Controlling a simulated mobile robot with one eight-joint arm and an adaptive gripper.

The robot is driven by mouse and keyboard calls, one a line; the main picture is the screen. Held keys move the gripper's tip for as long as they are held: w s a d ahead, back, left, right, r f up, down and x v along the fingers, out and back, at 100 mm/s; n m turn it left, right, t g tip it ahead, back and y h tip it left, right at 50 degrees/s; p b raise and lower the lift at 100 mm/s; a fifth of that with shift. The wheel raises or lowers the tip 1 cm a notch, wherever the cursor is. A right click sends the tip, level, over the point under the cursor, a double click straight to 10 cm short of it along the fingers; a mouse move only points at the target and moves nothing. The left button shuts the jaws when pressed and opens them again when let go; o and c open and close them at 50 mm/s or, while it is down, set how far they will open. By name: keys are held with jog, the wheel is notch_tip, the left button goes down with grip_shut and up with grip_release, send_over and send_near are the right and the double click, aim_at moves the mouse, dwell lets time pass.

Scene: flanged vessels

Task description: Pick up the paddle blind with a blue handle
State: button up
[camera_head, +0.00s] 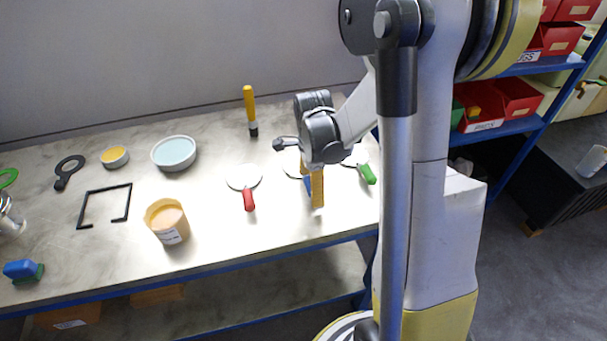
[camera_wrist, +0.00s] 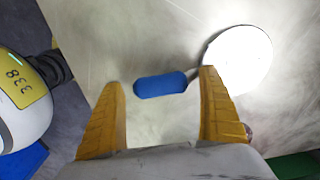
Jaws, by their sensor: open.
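The blue-handled paddle blind lies flat on the workbench. In the wrist view its blue handle (camera_wrist: 160,85) lies between and just beyond the two fingertips, and its bright round disc (camera_wrist: 239,59) is at the upper right. In the head view the disc (camera_head: 292,165) and a sliver of blue handle (camera_head: 308,185) are mostly hidden behind my gripper. My gripper (camera_head: 317,203) has yellow fingers and is open and empty, over the handle. It also shows in the wrist view (camera_wrist: 162,80) with its fingers on either side of the handle.
On the workbench (camera_head: 110,245), a red-handled paddle (camera_head: 247,190) lies to the left and a green-handled one (camera_head: 366,172) close to the right. A yellow-handled tool (camera_head: 250,110) stands behind. An orange tub (camera_head: 167,221) and a pale blue bowl (camera_head: 174,153) stand further left.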

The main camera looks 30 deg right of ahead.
jog(key=c, duration=1.5)
jog(key=shift+r, duration=0.2)
